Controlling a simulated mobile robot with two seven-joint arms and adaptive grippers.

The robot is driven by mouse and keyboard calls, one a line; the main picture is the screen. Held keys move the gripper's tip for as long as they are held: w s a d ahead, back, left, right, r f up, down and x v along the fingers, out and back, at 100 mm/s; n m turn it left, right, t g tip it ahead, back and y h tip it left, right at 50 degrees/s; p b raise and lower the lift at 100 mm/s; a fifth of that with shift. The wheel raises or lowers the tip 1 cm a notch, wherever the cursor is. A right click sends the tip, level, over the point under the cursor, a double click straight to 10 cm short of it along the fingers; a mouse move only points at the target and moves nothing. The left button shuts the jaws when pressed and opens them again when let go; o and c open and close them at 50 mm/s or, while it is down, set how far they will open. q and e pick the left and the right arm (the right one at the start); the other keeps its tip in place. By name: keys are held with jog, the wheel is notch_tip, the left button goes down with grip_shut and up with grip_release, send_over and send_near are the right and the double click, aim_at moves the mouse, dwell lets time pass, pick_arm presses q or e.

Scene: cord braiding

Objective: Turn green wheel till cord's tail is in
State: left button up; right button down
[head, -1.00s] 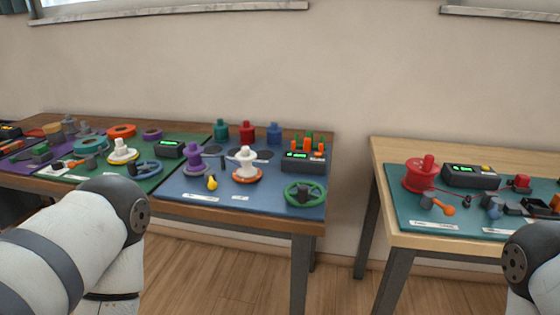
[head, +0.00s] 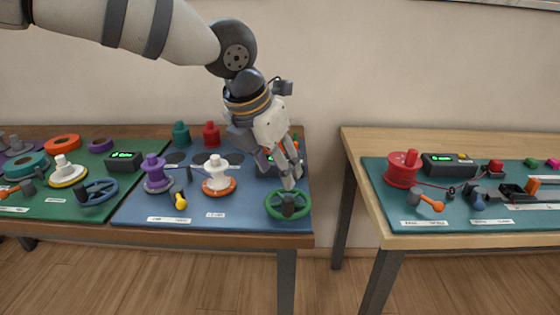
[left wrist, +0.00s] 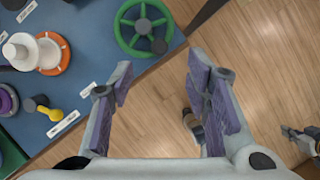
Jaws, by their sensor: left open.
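The green wheel (head: 288,206) with a dark hub lies at the front right corner of the blue mat. It also shows at the top of the left wrist view (left wrist: 143,26). My left gripper (head: 291,180) is open and empty, just above and behind the wheel in the head view. In the left wrist view its two fingers (left wrist: 163,80) are spread, with the wheel beyond their tips, not between them. A white spool on an orange base (head: 218,178) stands left of the wheel. I cannot make out the cord's tail.
A purple spool (head: 156,174) and a yellow-knobbed crank (head: 180,200) are on the blue mat (head: 135,209). A dark box (head: 272,165) is partly hidden behind my gripper. A gap separates this table from the right table with a red spool (head: 402,170).

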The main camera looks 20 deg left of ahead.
aim_at(287, 199)
pick_arm(q)
jog(key=b+x, duration=0.1)
jog(key=x, duration=1)
jog(key=shift+s+f, duration=0.1)
jog(key=shift+f, duration=0.2)
pick_arm(e)
jog(key=shift+s+f+g, duration=0.5)
jog(key=shift+s+f, duration=0.5)
jog(key=shift+s, duration=0.05)
pick_arm(q)
jog(key=shift+a, duration=0.1)
grip_shut()
